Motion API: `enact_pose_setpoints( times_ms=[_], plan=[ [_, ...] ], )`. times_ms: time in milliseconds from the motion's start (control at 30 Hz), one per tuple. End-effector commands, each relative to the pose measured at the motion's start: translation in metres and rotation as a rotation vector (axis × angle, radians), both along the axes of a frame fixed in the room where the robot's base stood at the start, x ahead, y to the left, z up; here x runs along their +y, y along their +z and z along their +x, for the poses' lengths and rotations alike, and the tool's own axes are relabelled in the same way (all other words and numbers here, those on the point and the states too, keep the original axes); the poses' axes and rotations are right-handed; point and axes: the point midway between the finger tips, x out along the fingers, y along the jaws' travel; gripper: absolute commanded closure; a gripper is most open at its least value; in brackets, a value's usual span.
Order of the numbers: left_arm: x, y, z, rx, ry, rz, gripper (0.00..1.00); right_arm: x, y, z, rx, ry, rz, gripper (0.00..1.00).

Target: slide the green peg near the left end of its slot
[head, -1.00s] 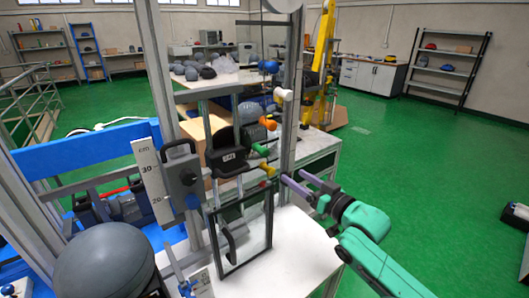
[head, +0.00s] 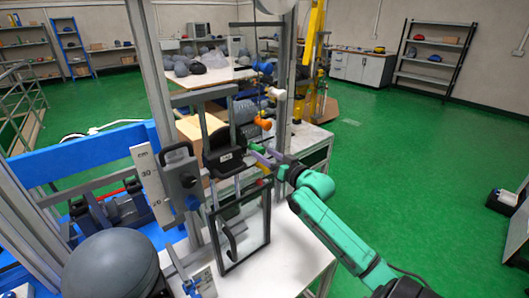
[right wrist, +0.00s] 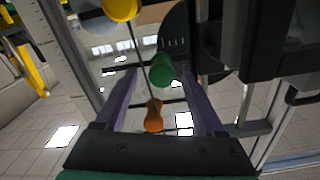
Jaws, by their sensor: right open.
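The green peg (right wrist: 160,70) shows in the right wrist view as a short round knob between my right gripper's two purple fingers, with gaps on both sides. My right gripper (right wrist: 161,82) is open around it, and I see no clear contact. In the head view the right gripper (head: 254,151) reaches in from the right beside the dark carriage on the tower. There the green peg is mostly hidden by the fingers. Its slot, and the peg's place along it, cannot be made out clearly. My left gripper is not in view.
An orange peg (right wrist: 153,115) and a yellow peg (right wrist: 122,8) are close to the green one. The orange peg (head: 263,123) and a white peg (head: 277,93) stand above my gripper in the head view. Tower posts and a framed clear panel (head: 241,226) are close by.

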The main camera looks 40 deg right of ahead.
Motion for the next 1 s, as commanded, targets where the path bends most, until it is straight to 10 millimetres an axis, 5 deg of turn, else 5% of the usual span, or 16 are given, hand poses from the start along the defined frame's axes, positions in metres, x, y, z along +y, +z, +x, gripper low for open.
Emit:
enact_pose_setpoints(
  times_ms=[333,500,1000],
  plan=[
    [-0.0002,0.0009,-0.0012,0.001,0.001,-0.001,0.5,0.0001,-0.0001,0.0074,0.0,0.0,-0.002,0.33],
    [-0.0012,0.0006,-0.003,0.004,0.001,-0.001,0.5,0.0002,-0.0001,0.0072,0.0,0.0,-0.001,0.98],
    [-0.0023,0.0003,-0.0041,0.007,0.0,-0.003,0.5,0.0002,-0.0003,0.0071,0.0,0.0,-0.001,1.0]
  ],
)
